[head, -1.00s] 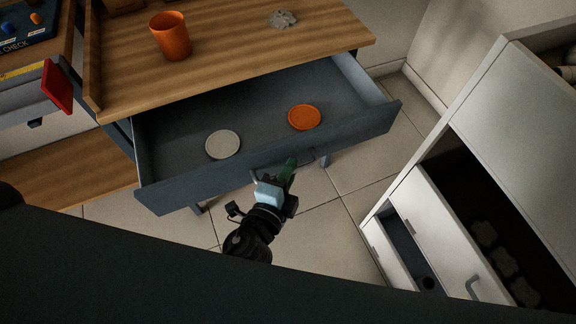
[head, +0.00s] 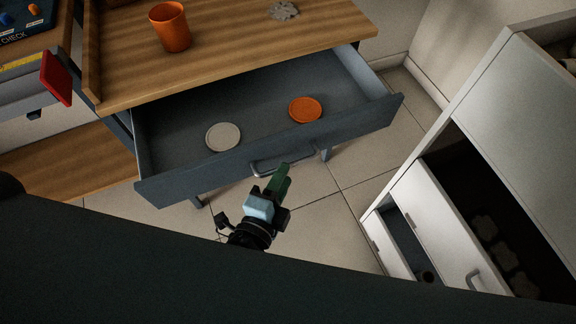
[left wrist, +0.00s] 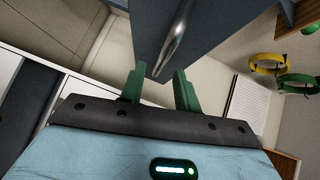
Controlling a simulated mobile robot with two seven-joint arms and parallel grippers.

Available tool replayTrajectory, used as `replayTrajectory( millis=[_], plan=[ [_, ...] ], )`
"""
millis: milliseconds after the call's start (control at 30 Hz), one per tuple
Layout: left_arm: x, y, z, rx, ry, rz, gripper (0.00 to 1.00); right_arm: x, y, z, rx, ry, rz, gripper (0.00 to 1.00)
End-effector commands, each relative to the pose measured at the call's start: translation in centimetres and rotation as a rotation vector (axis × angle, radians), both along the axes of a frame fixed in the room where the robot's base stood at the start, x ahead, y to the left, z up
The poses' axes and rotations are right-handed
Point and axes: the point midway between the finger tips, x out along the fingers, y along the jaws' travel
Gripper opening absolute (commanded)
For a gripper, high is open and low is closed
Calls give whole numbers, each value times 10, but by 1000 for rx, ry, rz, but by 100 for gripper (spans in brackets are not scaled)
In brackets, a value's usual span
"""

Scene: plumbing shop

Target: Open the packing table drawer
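The packing table drawer (head: 270,170) is dark blue-grey and stands pulled well out from under the wooden top. Its metal bar handle (head: 283,163) is on the front face. A white disc (head: 223,137) and an orange disc (head: 305,109) lie inside it. My left gripper (head: 283,172) is just in front of the handle, apart from it. In the left wrist view its green fingers (left wrist: 157,88) are spread and empty, with the handle (left wrist: 174,45) beyond the tips. My right gripper is not in view.
An orange cup (head: 171,28) and a grey gear-like piece (head: 283,11) stand on the packing table top (head: 225,45). A white cabinet (head: 510,110) with open drawers stands at right. Tiled floor (head: 345,185) is free between them.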

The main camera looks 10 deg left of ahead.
Motion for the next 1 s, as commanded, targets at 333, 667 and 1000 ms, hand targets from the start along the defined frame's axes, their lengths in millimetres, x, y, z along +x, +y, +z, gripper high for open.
replayTrajectory(
  millis=[333,667,1000],
  plan=[
    [-30,7,5,1,0,1,32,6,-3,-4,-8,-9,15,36],
    [-31,7,5,1,-1,0,32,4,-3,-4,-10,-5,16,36],
    [-34,9,0,-15,21,6,32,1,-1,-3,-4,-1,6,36]
  ],
)
